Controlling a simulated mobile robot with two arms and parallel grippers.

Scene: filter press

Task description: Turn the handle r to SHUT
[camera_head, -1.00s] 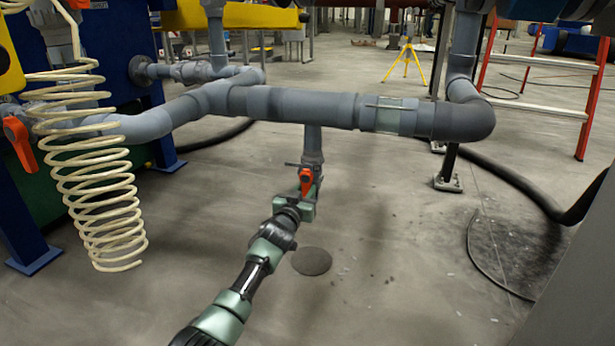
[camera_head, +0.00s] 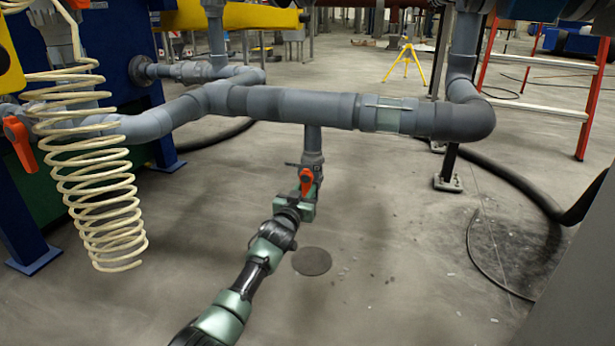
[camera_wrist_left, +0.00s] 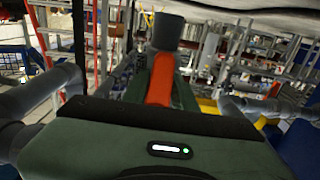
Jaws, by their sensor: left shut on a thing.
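The orange handle r (camera_head: 306,181) sits on a valve at the lower end of a short grey pipe (camera_head: 313,140) that drops from the horizontal grey pipe. My left gripper (camera_head: 308,190) is shut on the handle from the front. In the left wrist view the orange handle (camera_wrist_left: 161,80) stands between the dark green fingers, with the grey pipe behind it. The gripper body hides the handle's lower part there. Any marking for SHUT is too small to see. My right gripper is in neither view.
A horizontal grey pipe (camera_head: 290,106) runs above the valve. A cream coiled hose (camera_head: 95,200) hangs at the left, beside another orange handle (camera_head: 20,142). A red ladder (camera_head: 590,95) stands at the right. The floor around a round drain cover (camera_head: 312,261) is clear.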

